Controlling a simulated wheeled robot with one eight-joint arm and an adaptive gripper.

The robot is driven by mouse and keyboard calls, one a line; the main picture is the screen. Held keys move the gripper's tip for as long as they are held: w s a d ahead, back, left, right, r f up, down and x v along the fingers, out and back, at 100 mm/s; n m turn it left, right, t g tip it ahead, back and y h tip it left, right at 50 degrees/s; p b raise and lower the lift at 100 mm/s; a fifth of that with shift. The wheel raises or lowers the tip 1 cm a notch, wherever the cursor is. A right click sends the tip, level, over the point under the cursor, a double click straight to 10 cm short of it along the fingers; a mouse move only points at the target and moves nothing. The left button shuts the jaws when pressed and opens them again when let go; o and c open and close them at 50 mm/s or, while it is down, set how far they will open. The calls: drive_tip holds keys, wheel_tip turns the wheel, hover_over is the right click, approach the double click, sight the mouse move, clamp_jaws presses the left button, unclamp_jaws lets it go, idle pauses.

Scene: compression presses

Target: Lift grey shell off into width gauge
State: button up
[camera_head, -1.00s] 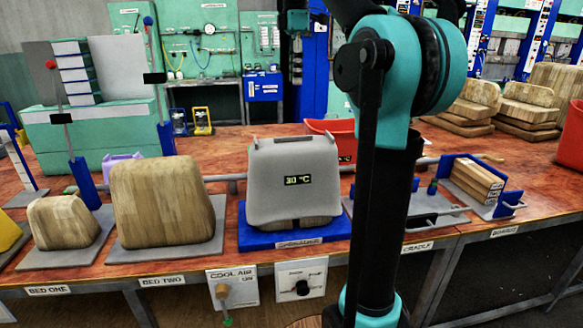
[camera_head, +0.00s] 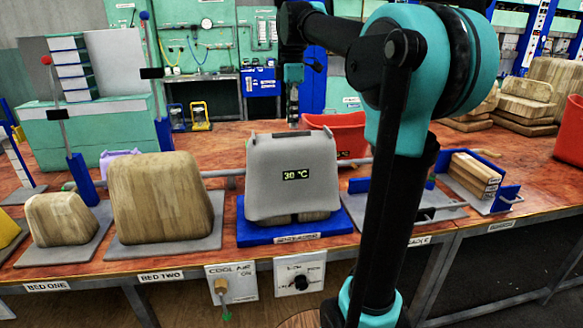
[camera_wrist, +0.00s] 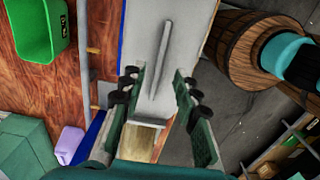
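The grey shell (camera_head: 292,195) sits over a wooden block (camera_head: 312,217) on a blue base in the head view. Its front shows "30 °C". In the wrist view its grey surface (camera_wrist: 190,30) with a long raised ridge (camera_wrist: 160,60) lies beyond my fingers. My gripper (camera_wrist: 157,78) is open, its fingers on either side of the ridge's near end, with nothing held. In the head view my gripper (camera_head: 293,108) hangs small and dark just above the shell's top; contact cannot be told. I cannot clearly identify the width gauge; my arm hides part of the right-hand fixtures.
Wooden blocks stand on beds one (camera_head: 60,220) and two (camera_head: 160,200) to the left. A blue holder (camera_head: 507,197) with wooden boards is at the right. A red bin (camera_head: 345,135) stands behind. A cool air panel (camera_head: 231,285) is below the table edge.

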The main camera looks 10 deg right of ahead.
wheel_tip(320, 180, down, 3)
drive_tip(key=shift+w+f, duration=0.1)
clamp_jaws()
idle(0.6)
